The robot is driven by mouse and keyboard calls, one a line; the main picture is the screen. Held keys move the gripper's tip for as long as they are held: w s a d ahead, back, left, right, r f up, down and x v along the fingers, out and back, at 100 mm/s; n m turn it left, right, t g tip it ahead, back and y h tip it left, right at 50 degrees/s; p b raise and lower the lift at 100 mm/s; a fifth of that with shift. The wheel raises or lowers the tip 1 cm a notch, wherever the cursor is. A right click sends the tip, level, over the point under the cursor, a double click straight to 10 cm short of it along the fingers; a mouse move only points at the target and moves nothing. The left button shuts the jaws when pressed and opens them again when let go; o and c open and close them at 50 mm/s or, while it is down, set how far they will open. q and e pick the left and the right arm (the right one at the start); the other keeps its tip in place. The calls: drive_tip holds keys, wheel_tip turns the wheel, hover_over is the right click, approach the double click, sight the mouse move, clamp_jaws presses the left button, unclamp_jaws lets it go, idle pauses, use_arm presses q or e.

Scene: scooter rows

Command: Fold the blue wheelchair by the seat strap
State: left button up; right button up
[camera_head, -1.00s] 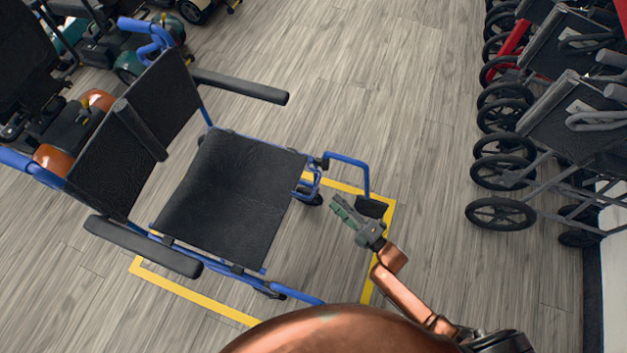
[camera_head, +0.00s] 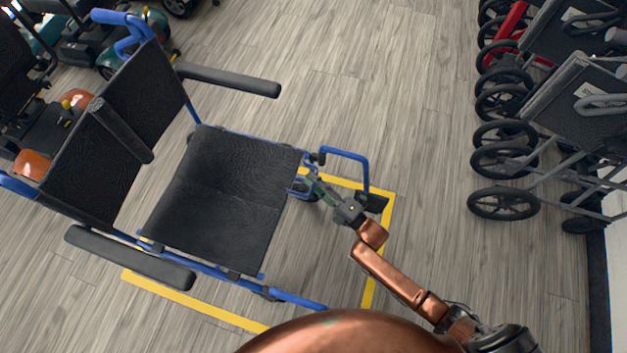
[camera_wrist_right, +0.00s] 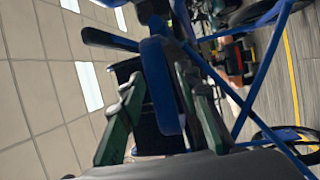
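The blue wheelchair stands unfolded, its black seat (camera_head: 222,195) spread flat between blue side tubes. I cannot make out a separate seat strap. My right gripper (camera_head: 311,181) is at the seat's front edge, near the blue front frame, its tips partly hard to see against the tubes. In the right wrist view its green fingers (camera_wrist_right: 162,88) are apart, with a dark blue, rounded-ended part of the wheelchair (camera_wrist_right: 163,88) showing between them. I cannot tell whether they touch it. My left gripper is not in view.
A yellow floor outline (camera_head: 190,300) surrounds the wheelchair's place. Folded grey wheelchairs (camera_head: 580,105) line the right side. Mobility scooters (camera_head: 50,130) stand at the left, behind the backrest. The grey floor between the blue wheelchair and the right row is clear.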

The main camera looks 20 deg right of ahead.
drive_tip(key=shift+c, duration=0.2)
clamp_jaws()
idle(0.5)
